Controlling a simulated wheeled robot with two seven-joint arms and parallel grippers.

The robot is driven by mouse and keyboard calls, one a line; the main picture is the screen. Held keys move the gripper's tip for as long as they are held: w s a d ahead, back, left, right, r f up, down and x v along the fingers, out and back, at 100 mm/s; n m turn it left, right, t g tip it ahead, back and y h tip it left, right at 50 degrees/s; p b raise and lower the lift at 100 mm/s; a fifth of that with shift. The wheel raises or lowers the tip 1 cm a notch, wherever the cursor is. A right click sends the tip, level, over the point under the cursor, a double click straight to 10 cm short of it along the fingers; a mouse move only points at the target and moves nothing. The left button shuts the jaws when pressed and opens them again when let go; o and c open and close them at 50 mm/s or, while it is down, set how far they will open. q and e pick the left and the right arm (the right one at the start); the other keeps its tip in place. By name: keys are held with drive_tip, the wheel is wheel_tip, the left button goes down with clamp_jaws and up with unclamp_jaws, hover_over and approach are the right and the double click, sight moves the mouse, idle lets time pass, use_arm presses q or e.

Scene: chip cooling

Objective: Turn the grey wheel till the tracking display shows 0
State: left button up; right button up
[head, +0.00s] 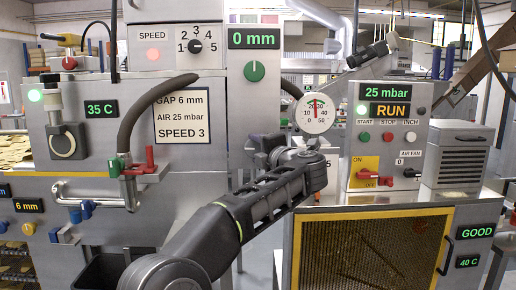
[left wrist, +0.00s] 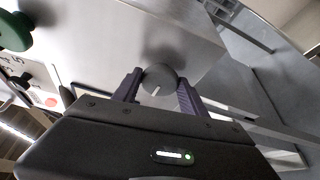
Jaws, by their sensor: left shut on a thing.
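The tracking display (head: 254,39) on the tall grey column reads 0 mm in green. A green knob (head: 255,71) sits just below it. My left gripper (head: 268,146) is at the column's face, lower down and below the green knob. In the left wrist view the dark grey wheel (left wrist: 160,77), round with a white pointer mark, sits between the two fingers of my left gripper, which is shut on it. In the head view the wheel is hidden behind my gripper and arm. My right gripper is in neither view.
A round dial gauge (head: 318,113) is just right of my left gripper. A control box (head: 389,125) reads 25 mbar and RUN. A red-handled clamp (head: 138,166) and a sign (head: 181,116) reading GAP 6 mm, AIR 25 mbar, SPEED 3 are to the left.

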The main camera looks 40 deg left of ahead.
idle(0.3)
use_arm(q)
drive_tip(key=o, duration=1.4)
drive_tip(key=b+v, duration=0.2)
drive_tip(key=v, duration=0.5)
drive_tip(key=shift+s+d, duration=0.2)
drive_tip(key=shift+d, duration=0.15)
